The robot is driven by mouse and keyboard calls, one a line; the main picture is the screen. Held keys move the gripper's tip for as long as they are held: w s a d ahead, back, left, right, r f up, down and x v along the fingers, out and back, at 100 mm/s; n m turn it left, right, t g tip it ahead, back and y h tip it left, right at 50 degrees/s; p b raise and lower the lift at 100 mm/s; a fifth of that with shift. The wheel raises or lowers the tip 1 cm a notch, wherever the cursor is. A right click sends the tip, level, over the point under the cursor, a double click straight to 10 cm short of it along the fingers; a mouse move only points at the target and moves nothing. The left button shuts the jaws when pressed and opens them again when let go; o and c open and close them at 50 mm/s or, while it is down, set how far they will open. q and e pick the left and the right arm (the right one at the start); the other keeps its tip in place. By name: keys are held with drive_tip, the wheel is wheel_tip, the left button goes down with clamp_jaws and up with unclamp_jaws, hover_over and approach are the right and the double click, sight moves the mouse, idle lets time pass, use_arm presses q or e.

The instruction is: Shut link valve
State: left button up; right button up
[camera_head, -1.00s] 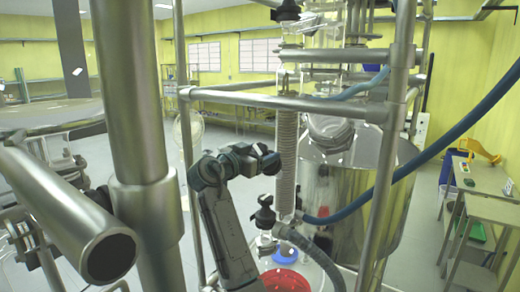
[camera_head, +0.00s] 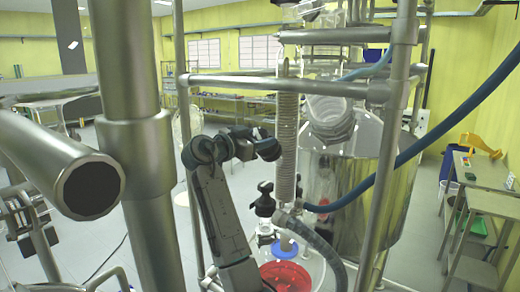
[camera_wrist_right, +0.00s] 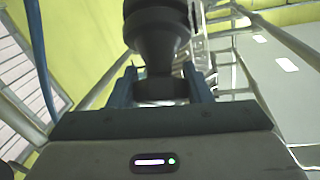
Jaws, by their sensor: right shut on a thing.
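In the right wrist view, my right gripper (camera_wrist_right: 160,86) has its two blue-grey fingers on either side of the narrow end of a black valve knob (camera_wrist_right: 158,32). The wider, stepped part of the knob stands beyond the fingertips. In the head view, the dark end of my right arm (camera_head: 266,149) is left of the coiled glass column, and its fingertips cannot be made out. A black valve knob (camera_head: 265,206) shows just below it, beside the column's lower end. I cannot tell from the head view whether this is the held knob. My left gripper is not in view.
Steel frame posts (camera_head: 388,140) and a crossbar (camera_head: 270,83) surround the coiled column (camera_head: 286,140). A thick blue hose (camera_head: 420,145) sweeps right, and a grey hose (camera_head: 322,248) hangs below. A red-bottomed glass vessel (camera_head: 287,276) stands low. Side tables (camera_head: 485,203) are at right.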

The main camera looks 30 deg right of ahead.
drive_tip(key=m+g+b, duration=0.1)
drive_tip(key=b, duration=0.1)
drive_tip(key=m+g+b, duration=0.1)
drive_tip(key=m, duration=0.1)
drive_tip(key=m+g+b, duration=0.1)
drive_tip(key=b, duration=0.1)
drive_tip(key=shift+f+b, duration=0.25)
drive_tip(key=shift+b, duration=0.05)
drive_tip(key=shift+r+m+g+b, duration=0.1)
drive_tip(key=shift+m+g+b, duration=0.25)
drive_tip(key=shift+m+g, duration=0.4)
drive_tip(key=m+g+y, duration=0.1)
drive_tip(key=m+g, duration=0.1)
drive_tip(key=m, duration=0.1)
drive_tip(key=shift+r+b, duration=0.2)
drive_tip(key=shift+b, duration=0.2)
drive_tip(key=shift+m+g+y, duration=0.75)
drive_tip(key=shift+m+y, duration=0.15)
drive_tip(key=shift+m, duration=0.35)
drive_tip(key=o, duration=1)
drive_tip(key=shift+a, duration=0.1)
